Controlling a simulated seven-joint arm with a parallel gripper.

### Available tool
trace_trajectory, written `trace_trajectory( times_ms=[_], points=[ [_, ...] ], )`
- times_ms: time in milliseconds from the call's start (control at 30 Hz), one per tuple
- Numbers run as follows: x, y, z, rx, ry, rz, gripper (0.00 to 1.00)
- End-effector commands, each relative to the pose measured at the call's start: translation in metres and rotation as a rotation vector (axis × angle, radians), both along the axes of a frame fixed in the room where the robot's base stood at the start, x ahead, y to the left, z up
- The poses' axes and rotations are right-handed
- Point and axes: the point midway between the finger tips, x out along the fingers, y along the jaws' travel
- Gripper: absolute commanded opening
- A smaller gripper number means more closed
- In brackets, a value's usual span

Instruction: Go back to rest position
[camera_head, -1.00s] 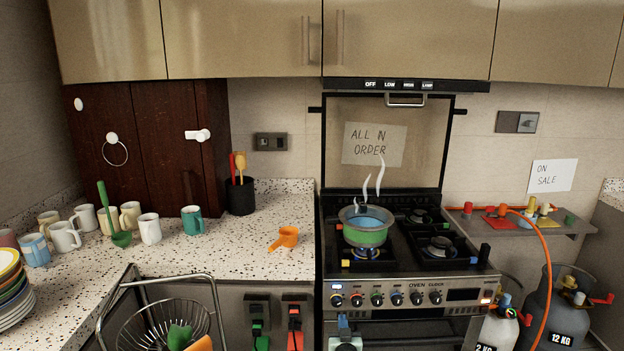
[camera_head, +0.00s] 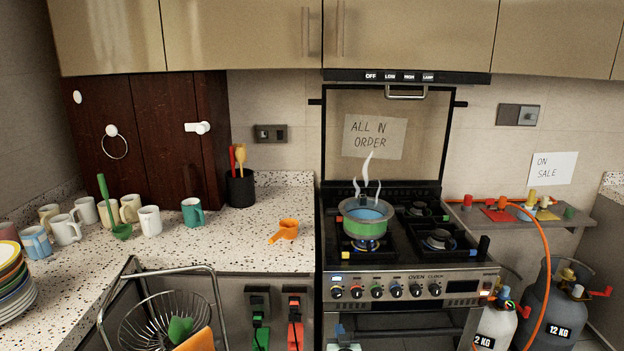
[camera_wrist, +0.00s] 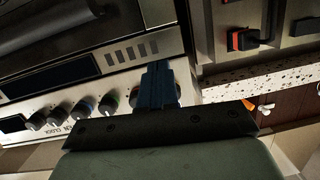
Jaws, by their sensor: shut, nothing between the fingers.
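My gripper shows in the wrist view (camera_wrist: 158,70) as dark blue fingers pressed together and empty. They are in front of the oven's control panel, overlapping one end knob; I cannot tell whether they touch it. In the head view its blue tip (camera_head: 340,329) is at the bottom edge, below the leftmost knob (camera_head: 337,292) of the stove (camera_head: 400,272). Most of my arm is out of the picture. A steaming pot (camera_head: 365,230) with a green band stands on the front left burner, with a blue flame beneath.
A wire dish rack (camera_head: 165,315) stands at front left. Gas cylinders (camera_head: 555,310) with an orange hose stand at the right. A glass lid (camera_head: 390,130) stands raised behind the stove.

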Motion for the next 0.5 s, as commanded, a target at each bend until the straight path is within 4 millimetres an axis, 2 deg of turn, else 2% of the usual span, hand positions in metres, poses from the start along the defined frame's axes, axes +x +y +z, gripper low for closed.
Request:
trace_trajectory(
  times_ms=[167, 267, 367, 500],
  points=[
    [-0.018, 0.015, -0.049, 0.021, 0.263, 0.074, 0.0],
    [-0.035, 0.021, -0.076, 0.022, 0.423, 0.11, 0.0],
    [-0.058, 0.025, -0.1, 0.014, 0.585, 0.139, 0.0],
    [-0.102, 0.024, -0.135, -0.007, 0.826, 0.164, 0.0]
  ],
)
